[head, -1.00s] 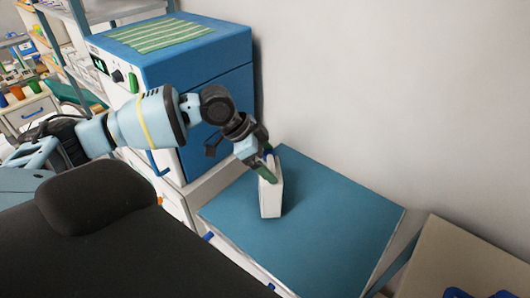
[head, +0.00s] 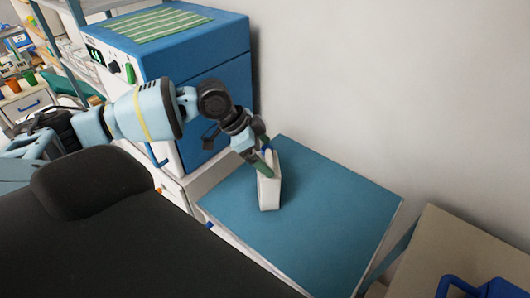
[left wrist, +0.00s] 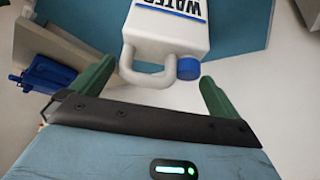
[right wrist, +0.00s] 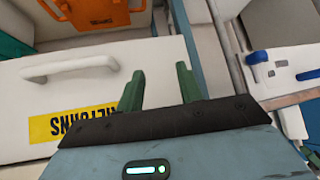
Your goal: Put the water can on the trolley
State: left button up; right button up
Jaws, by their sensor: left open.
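The white water can (head: 270,192) with a blue cap stands upright on a blue-topped unit (head: 325,215). In the left wrist view the can (left wrist: 168,35) shows its WATER lettering, its handle and its cap. My left gripper (head: 264,162) is at the can's top. Its fingers (left wrist: 152,82) are open, with the handle and cap in the gap between them; I cannot tell whether they touch. My right gripper (right wrist: 160,85) is open and empty, away from the can. I cannot tell for certain which unit is the trolley.
A blue cabinet (head: 215,65) with a striped green cloth (head: 160,25) stands behind the left arm. A black padded surface (head: 110,235) fills the lower left. A beige top (head: 445,240) with a blue handle is at lower right. A white drawer (right wrist: 90,95) faces my right gripper.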

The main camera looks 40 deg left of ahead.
pick_arm(q)
jog(key=v, duration=1.1)
jog(key=shift+r, duration=0.2)
jog(key=shift+s, duration=0.1)
